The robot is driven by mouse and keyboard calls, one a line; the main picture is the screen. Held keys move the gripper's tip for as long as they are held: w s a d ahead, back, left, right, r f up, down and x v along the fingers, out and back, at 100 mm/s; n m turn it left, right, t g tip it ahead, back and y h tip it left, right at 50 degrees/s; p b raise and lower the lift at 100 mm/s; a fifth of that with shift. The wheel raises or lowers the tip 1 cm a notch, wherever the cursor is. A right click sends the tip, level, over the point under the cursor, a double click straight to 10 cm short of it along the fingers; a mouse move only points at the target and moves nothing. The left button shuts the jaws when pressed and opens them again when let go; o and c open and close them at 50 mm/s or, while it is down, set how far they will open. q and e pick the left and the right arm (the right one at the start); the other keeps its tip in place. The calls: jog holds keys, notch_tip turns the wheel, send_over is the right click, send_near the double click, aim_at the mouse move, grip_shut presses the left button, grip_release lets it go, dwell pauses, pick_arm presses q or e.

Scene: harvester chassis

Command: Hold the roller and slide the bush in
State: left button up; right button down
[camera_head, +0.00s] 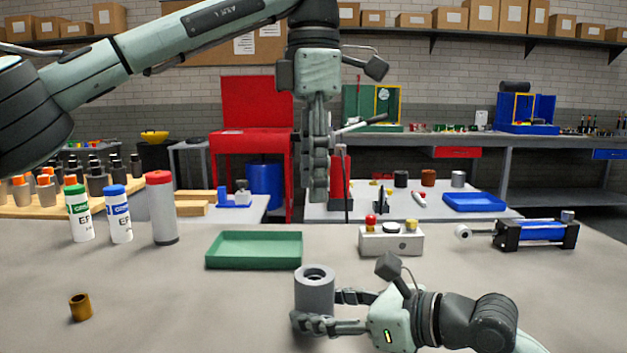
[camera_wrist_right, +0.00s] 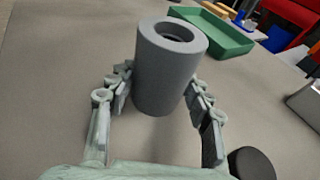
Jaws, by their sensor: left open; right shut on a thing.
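The roller (camera_head: 315,291) is a grey upright cylinder with a round hole in its top, near the front middle of the table. My right gripper (camera_head: 328,312) is shut on it from the right, a finger on either side. The right wrist view shows the roller (camera_wrist_right: 170,75) upright between the fingers (camera_wrist_right: 160,90), its bore open and empty at the top. The bush (camera_head: 80,307) is a small brass-coloured ring standing alone at the front left. My left gripper (camera_head: 318,180) is open and empty, pointing down high above the table, behind the roller and far from the bush.
A green tray (camera_head: 254,250) lies empty behind the roller. White bottles and a red-capped can (camera_head: 160,208) stand at the left. A button box (camera_head: 391,240) and a blue-black cylinder (camera_head: 535,233) stand at the right. The table between bush and roller is clear.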

dwell(0.4)
jog(key=c, duration=0.6)
grip_release()
